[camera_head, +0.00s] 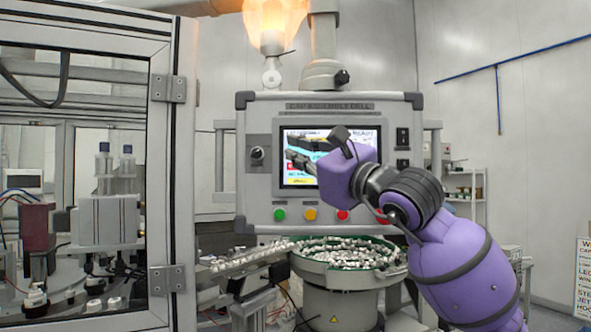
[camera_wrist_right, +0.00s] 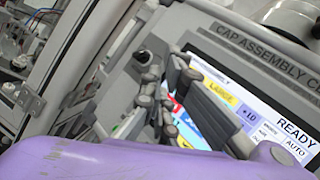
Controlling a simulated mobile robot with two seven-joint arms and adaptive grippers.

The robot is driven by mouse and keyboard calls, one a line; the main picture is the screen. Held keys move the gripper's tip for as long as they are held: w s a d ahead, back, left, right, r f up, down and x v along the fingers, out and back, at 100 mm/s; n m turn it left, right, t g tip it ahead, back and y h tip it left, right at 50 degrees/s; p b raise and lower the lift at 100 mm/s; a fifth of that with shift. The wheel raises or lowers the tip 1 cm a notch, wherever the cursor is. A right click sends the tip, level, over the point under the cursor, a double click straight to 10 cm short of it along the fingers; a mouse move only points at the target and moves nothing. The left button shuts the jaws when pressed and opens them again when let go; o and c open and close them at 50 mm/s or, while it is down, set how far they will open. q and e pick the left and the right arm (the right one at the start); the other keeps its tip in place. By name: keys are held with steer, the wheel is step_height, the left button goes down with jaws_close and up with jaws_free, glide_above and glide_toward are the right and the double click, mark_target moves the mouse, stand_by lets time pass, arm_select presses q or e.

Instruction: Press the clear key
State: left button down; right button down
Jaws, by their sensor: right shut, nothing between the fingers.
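The control panel (camera_head: 263,110) is headed "CAP ASSEMBLY CELL" and carries a lit touchscreen (camera_head: 289,135). The screen also shows in the right wrist view (camera_wrist_right: 208,68), tilted, with "READY", "AUTO", a yellow "LARGE" field and red and blue fields. I cannot read a clear key; my gripper covers part of the screen. My right gripper (camera_head: 301,160) is shut and empty in front of the screen's left half. In the wrist view its fingers (camera_wrist_right: 160,98) overlap the screen's left side. I cannot tell whether they touch it. My left gripper is not in view.
Below the screen sit a green button (camera_head: 280,215), a yellow button (camera_head: 310,214) and a red button (camera_head: 342,214). A black knob (camera_head: 257,154) is left of the screen. A bowl of small caps (camera_head: 338,282) stands underneath. A framed enclosure (camera_head: 180,200) stands left.

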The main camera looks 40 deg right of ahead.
steer(key=shift+w+d, duration=0.65)
steer(key=shift+d, duration=0.1)
stand_by(1.0)
steer(key=shift+w+d, duration=0.2)
steer(key=shift+w, duration=0.1)
steer(key=shift+w+d, duration=0.2)
stand_by(0.6)
steer(key=shift+s+a, duration=0.1)
steer(key=shift+s, duration=0.05)
steer(key=shift+s+a+b, duration=0.3)
steer(key=shift+s+a, duration=0.1)
stand_by(0.4)
steer(key=shift+s+a, duration=1.75)
